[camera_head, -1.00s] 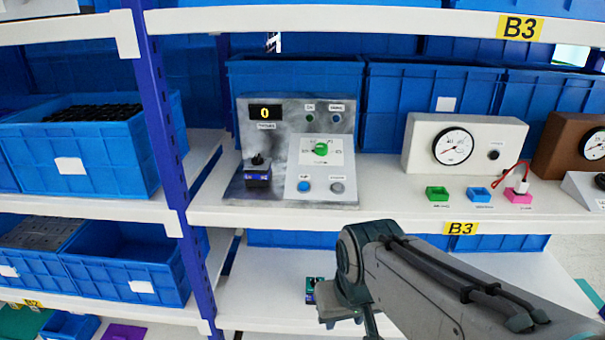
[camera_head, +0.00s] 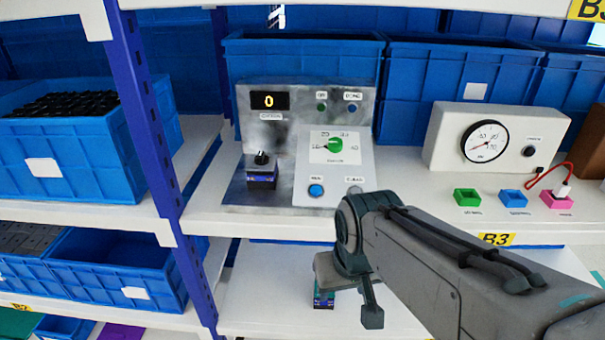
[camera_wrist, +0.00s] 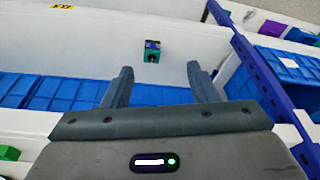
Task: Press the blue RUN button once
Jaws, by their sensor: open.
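The blue RUN button (camera_head: 316,190) is a round button at the lower left of the control panel's sloped white face. The grey metal control panel (camera_head: 360,120) stands on the shelf. It has a green rotary knob (camera_head: 335,145), a display reading 0 (camera_head: 269,100) and a grey CLEAR button (camera_head: 354,190) to the right of RUN. My gripper (camera_head: 345,307) is below and in front of the shelf edge, apart from the button. In the wrist view my gripper (camera_wrist: 158,80) is open and empty, with its two fingers spread wide. The panel does not show in the wrist view.
A black knob on a small block (camera_head: 261,170) stands at the panel's left. A gauge box (camera_head: 450,140) and small green, blue and pink trays are to the right. The white shelf's front edge (camera_head: 270,227) and a blue upright post (camera_head: 150,130) are near. A small green-black device (camera_wrist: 152,51) is on the lower shelf.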

